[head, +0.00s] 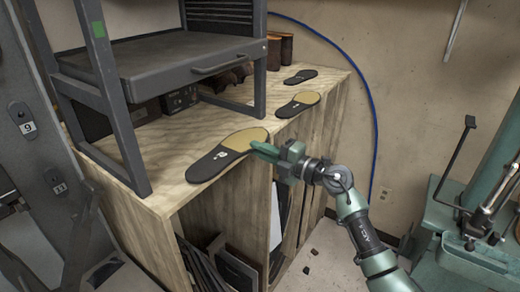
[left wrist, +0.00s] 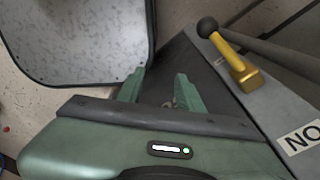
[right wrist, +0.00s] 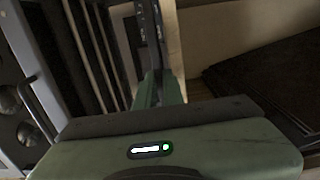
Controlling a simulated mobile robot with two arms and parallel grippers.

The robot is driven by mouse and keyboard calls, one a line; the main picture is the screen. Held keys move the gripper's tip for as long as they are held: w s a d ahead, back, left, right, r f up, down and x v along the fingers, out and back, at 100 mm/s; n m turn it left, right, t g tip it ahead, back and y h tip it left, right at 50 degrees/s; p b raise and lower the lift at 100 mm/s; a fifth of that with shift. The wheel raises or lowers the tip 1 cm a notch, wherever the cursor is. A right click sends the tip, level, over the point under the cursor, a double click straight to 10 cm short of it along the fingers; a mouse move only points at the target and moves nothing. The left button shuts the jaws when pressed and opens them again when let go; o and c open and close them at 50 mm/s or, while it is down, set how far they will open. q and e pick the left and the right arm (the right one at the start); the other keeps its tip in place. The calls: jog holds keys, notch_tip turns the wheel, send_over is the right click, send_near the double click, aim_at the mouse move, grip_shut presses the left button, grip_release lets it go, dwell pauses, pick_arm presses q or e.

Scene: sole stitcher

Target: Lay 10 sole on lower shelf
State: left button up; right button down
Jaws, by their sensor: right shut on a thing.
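A dark sole with a tan heel part (head: 228,154) is at the front edge of the wooden cabinet top (head: 165,150). Its white label is too small to read surely. My right gripper (head: 264,149) is shut on the tan end from the right; in the right wrist view its fingers (right wrist: 158,88) are close together on a dark thin strip (right wrist: 150,35). I cannot tell whether the sole rests on the wood or hovers just over it. My left gripper (left wrist: 160,88) is open and empty, seen only in the left wrist view.
Two more soles lie farther back on the wood, one tan and black (head: 298,104), one dark (head: 300,77). A grey metal rack (head: 185,62) stands on the top. Dark panels (head: 235,268) stand in the cabinet below. A green machine (head: 460,250) is at right.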

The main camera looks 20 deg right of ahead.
jog(key=c, duration=1.5)
grip_release()
jog(key=shift+o, duration=0.2)
jog(key=b+v, duration=0.2)
jog(key=v, duration=0.6)
